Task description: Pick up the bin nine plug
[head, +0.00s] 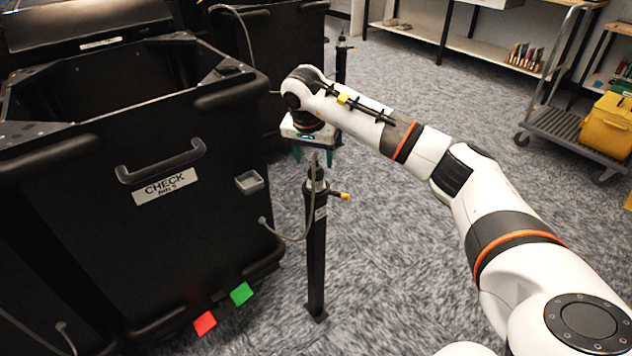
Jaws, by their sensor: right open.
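My right gripper (313,154) is open, its teal fingertips pointing down just above the top of a black post (316,240). A grey cable (288,238) runs from the side of the near black bin (90,230) up to the post's top, between the fingertips. A small grey plug-like end (315,174) shows there, below the fingers; I cannot read a bin nine mark on it. I cannot tell whether the fingers touch it. The bin's label reads CHECK, with a small second line hard to read. My left gripper is not in view.
A yellow-tipped peg (345,196) sticks out of the post's right side. A red tab (205,322) and a green tab (241,293) sit at the bin's foot. Another bin (275,50) and post (341,60) stand behind. A cart (575,125) with a yellow bucket is at right.

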